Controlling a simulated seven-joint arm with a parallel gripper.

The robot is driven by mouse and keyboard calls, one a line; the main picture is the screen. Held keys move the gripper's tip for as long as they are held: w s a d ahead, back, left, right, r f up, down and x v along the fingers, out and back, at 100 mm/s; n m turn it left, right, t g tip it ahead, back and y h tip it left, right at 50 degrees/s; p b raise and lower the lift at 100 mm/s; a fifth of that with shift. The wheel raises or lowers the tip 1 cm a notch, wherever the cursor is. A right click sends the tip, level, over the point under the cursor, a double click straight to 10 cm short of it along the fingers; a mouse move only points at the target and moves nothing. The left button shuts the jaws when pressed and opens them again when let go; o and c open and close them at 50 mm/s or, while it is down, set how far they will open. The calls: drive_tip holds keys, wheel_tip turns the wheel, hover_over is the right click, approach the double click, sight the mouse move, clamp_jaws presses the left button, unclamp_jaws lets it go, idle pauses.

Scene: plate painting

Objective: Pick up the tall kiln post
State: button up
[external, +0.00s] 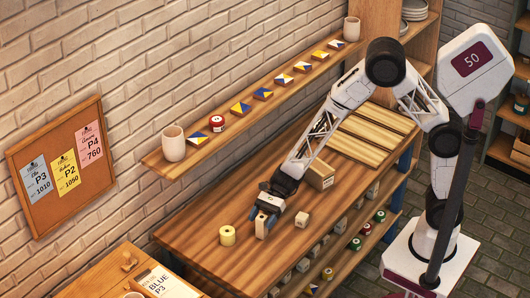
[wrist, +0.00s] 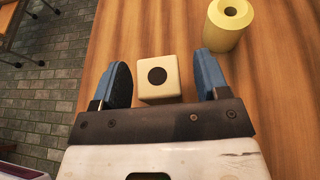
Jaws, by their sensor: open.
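My gripper (external: 263,222) is low over the wooden table, with its blue fingers pointing down. In the wrist view my gripper (wrist: 165,82) is open, with a cream square post (wrist: 149,91) with a dark round hole in its top between the fingers. I cannot tell which post is the tall one.
Another small cream block (external: 301,219) stands on the table right of my gripper. A wall shelf (external: 232,127) holds cups and painted tiles. The table's front edge drops to shelves below.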

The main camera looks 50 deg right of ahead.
idle(0.5)
drive_tip(key=c, duration=1.1)
